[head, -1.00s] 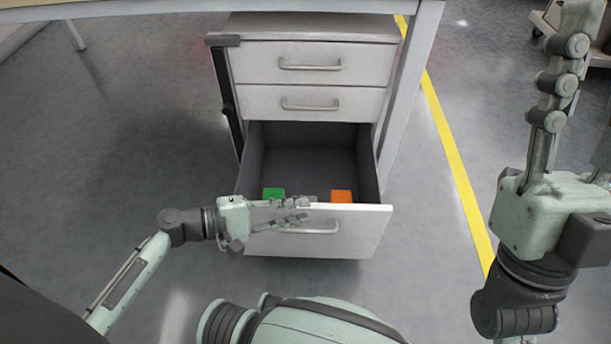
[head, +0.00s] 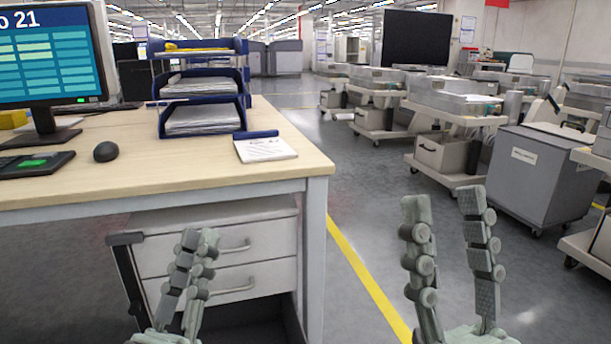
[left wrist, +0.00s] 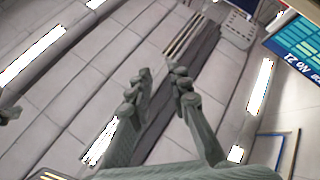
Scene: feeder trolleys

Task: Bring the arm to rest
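My left gripper (head: 198,238) points upward in front of the drawer cabinet (head: 222,213). In the left wrist view (left wrist: 160,72) its two fingers stand apart with nothing between them and the ceiling behind. My right gripper (head: 445,198) also points up, to the right of the desk, with its fingers wide apart and empty. The cabinet's two upper drawers are closed. The dark inside of the open bottom drawer (head: 268,322) shows low down; its contents are out of view.
The desk (head: 130,160) holds a monitor (head: 48,60), keyboard, mouse, blue paper trays (head: 203,95) and a clipboard (head: 265,149). Several trolleys (head: 455,125) and a grey bin (head: 540,180) stand at the right. The floor between desk and trolleys is clear.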

